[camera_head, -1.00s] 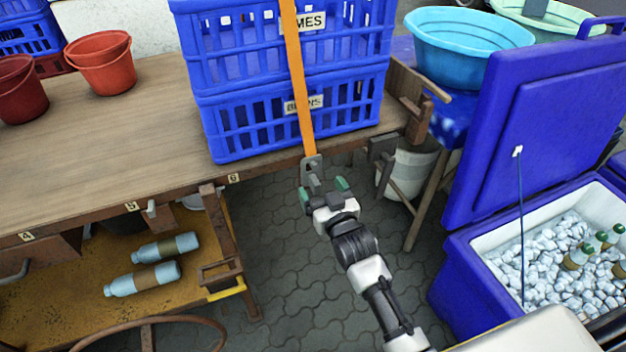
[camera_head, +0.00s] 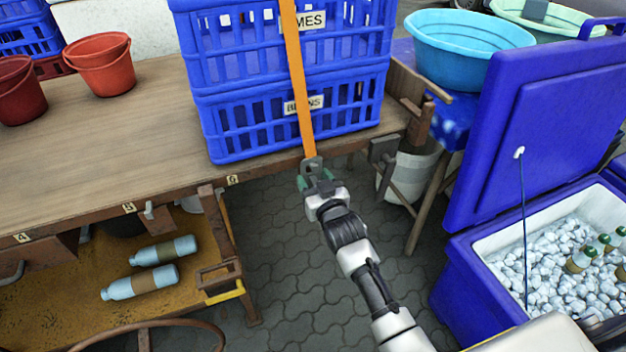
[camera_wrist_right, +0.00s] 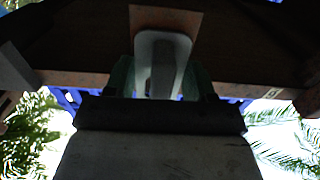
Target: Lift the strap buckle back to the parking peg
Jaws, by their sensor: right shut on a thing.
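An orange strap (camera_head: 300,85) runs down the front of the stacked blue crates. The grey metal strap buckle (camera_head: 312,164) hangs at the strap's lower end, at the table's front edge. My right gripper (camera_head: 317,182) is shut on the buckle from below, its green fingertips on either side of it. In the right wrist view the pale buckle (camera_wrist_right: 163,55) stands between the green fingers of my right gripper (camera_wrist_right: 162,80), under the dark table edge. I cannot make out which thing is the parking peg. My left gripper is not in view.
Two stacked blue crates (camera_head: 225,125) stand on the wooden table (camera_head: 120,125). A blue cooler (camera_head: 465,275) with ice and bottles stands at the right, its lid open. A grey bucket (camera_head: 415,170) is under the table's right end. The paved floor (camera_head: 290,270) below is open.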

